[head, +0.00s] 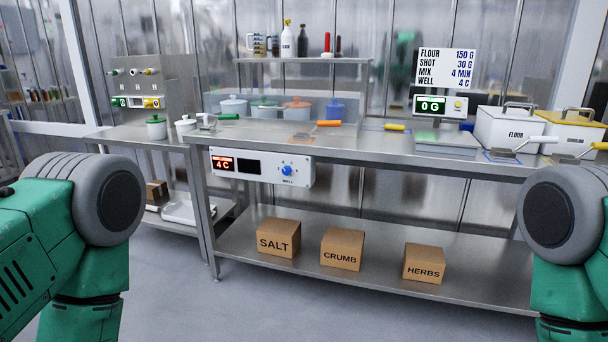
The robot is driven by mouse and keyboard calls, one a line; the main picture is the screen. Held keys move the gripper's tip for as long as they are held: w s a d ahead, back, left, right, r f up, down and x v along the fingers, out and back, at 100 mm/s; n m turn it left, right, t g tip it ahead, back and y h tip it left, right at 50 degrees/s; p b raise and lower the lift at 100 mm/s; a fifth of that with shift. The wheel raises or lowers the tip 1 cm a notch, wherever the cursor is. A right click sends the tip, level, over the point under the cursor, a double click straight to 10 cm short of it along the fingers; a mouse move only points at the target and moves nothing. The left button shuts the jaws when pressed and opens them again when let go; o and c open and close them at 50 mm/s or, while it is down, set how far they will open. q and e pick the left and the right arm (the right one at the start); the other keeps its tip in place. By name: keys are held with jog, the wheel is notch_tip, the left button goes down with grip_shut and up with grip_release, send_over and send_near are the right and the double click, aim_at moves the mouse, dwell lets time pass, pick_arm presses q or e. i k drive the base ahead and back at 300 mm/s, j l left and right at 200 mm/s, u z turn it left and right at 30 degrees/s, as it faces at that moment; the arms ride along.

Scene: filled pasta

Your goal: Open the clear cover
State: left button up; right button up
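What looks like a clear cover (262,100) stands at the back left of the main steel counter, below the raised shelf. Several lidded pots show through or behind it: a pale blue one (233,106), a green-lidded one (264,108), an orange one (297,109) and a blue one (335,110). Its edges are faint, and I cannot tell a hinge or handle on it. Neither of my grippers shows; only green and grey links of my arms show at the lower left and lower right, well short of the counter.
The steel counter (370,150) carries tools with green (228,117), orange (329,124) and yellow (394,127) handles along it. A white flour bin (510,130) and a scale display (440,106) stand right. A control panel (262,167) is on the front edge. Boxes sit below. The floor in front is clear.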

aim_at(281, 104)
jog(key=i+j+u, duration=0.1)
jog(key=i, duration=0.45)
jog(key=i+j+u, duration=0.15)
jog(key=i, duration=0.45)
jog(key=i+j+u, duration=0.1)
jog(key=i, duration=0.45)
jog(key=j, duration=0.1)
